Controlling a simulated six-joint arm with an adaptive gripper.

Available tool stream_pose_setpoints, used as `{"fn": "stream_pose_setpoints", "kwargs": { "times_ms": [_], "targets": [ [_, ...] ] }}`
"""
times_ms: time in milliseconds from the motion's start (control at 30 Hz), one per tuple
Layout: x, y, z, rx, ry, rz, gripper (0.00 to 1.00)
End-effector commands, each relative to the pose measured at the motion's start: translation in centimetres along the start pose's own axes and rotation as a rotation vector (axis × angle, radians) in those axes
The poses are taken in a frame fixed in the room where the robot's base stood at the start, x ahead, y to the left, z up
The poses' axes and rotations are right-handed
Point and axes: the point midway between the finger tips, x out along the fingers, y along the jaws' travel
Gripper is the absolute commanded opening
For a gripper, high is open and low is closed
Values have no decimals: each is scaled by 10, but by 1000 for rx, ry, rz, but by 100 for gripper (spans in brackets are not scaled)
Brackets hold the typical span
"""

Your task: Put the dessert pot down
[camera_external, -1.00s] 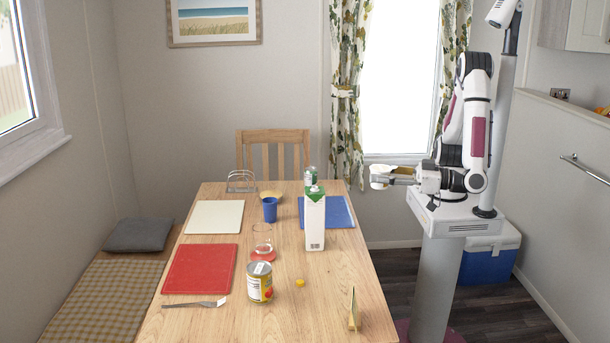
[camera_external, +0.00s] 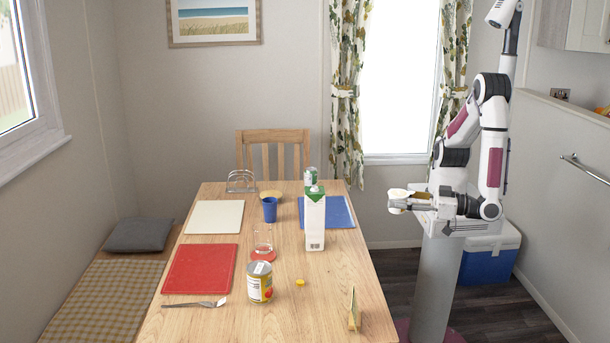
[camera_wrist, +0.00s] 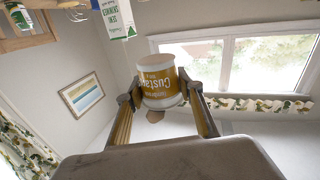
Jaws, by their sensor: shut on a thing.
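The dessert pot (camera_wrist: 160,84) is a white tub with a yellow label reading "Custa..." in the wrist view, where it appears upside down. My gripper (camera_wrist: 163,101) is shut on it, one finger on each side. In the external view the pot (camera_external: 398,196) is a small pale shape at the end of my gripper (camera_external: 398,203), off the table's right side and near my base. The pot's far side is hidden.
The wooden table (camera_external: 335,282) holds a milk carton (camera_external: 315,222), a tin (camera_external: 260,283), a blue cup (camera_external: 270,209), a glass (camera_external: 263,236), a red mat (camera_external: 200,269), a cream mat (camera_external: 214,217), a blue mat (camera_external: 338,212) and a toast rack (camera_external: 241,181). The table's front right is mostly clear.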

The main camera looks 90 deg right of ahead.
Motion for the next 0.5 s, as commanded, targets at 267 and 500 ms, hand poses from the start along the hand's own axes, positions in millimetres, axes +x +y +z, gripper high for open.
{"fn": "stream_pose_setpoints", "kwargs": {
  "times_ms": [267, 500],
  "targets": [
    [0, -3, 46, -4, 0, 0, 26],
    [0, -5, 84, -3, 1, 0, 26]
  ]
}}
